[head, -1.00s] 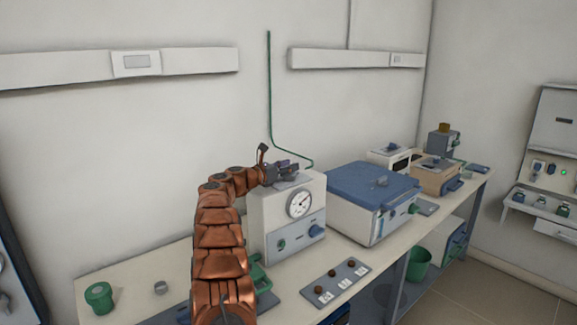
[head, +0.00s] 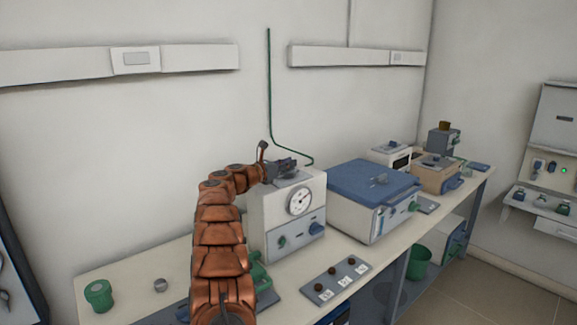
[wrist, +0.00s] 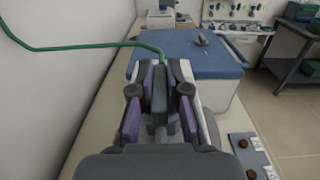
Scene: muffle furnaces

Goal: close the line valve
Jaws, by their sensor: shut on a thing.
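My gripper (head: 284,166) is at the top of the white box with the round gauge (head: 284,213). In the wrist view, its two purple-padded fingers (wrist: 159,115) are shut on a dark grey upright block between them, the line valve's handle (wrist: 158,88). The green line (wrist: 75,47) comes in from the left and ends at the far side of this handle. In the head view the line (head: 270,95) runs down the wall and bends to the box top. The gripper and arm hide the valve's body and the lower part of the handle.
A furnace with a blue lid (head: 372,181) stands close to the right of the gauge box. A plate with dark round knobs (head: 335,283) lies in front. A green cup (head: 99,295) and a small grey cylinder (head: 160,285) are at the left.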

